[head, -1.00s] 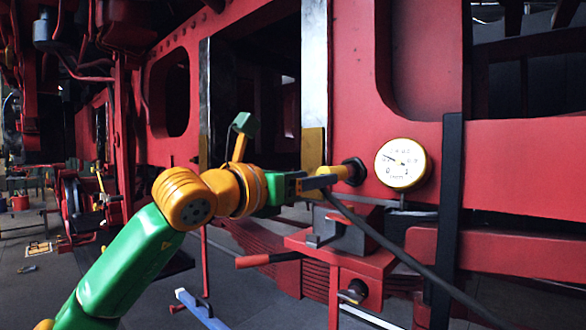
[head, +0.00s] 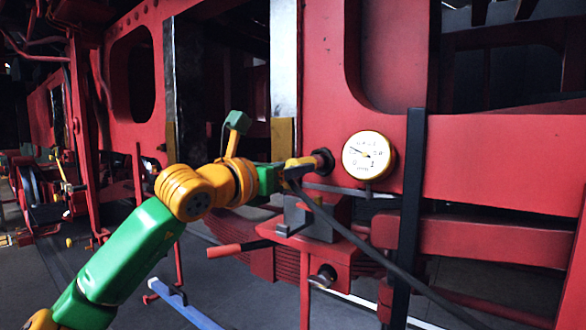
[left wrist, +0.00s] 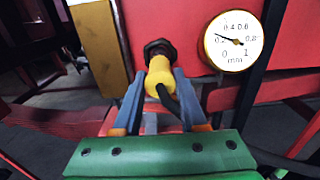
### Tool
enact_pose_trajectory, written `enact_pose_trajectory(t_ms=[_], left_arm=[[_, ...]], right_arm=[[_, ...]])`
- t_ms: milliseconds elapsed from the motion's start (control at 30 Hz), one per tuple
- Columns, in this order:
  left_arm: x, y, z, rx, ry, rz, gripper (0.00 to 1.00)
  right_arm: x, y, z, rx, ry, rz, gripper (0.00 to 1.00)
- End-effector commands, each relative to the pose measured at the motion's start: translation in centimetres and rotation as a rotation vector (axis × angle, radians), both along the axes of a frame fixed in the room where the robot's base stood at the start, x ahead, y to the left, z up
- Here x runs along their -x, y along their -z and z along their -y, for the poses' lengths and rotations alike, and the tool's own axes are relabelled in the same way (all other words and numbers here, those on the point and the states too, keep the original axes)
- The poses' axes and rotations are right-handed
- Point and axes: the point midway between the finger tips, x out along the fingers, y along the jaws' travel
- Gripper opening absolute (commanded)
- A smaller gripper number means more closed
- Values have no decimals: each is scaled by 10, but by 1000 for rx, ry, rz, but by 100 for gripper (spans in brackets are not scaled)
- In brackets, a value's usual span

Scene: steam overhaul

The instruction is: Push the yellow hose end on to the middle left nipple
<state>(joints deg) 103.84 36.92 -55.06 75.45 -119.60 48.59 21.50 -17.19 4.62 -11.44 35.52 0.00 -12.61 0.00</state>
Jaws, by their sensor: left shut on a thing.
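The yellow hose end (head: 301,162) is held level at the red frame, and its black hose (head: 365,247) runs down to the right. My left gripper (head: 284,173) is shut on it; the left wrist view shows both grey fingers (left wrist: 158,98) on either side of the yellow hose end (left wrist: 158,73). A dark round nipple (head: 324,160) sticks out of the red plate straight ahead of the hose end, and it shows in the left wrist view (left wrist: 157,47). The yellow end meets or overlaps the nipple's front; I cannot tell how far it is on. My right gripper is not in view.
A white dial gauge (head: 367,156) with a yellow rim sits just right of the nipple. A dark upright post (head: 410,210) stands further right. A red bracket with a grey block (head: 312,222) lies below the gripper, and a red-handled bar (head: 238,247) sticks out left.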

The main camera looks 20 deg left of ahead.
Motion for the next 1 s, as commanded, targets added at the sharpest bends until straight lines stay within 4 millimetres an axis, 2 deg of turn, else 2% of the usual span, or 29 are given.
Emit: enact_pose_trajectory(t_ms=[267,700,1000], left_arm=[[1,0,-1,1,0,2,0],[40,3,-15,1,0,3,0],[51,-1,-19,1,0,2,0]], right_arm=[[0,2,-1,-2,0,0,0],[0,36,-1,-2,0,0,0],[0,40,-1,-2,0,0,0]])
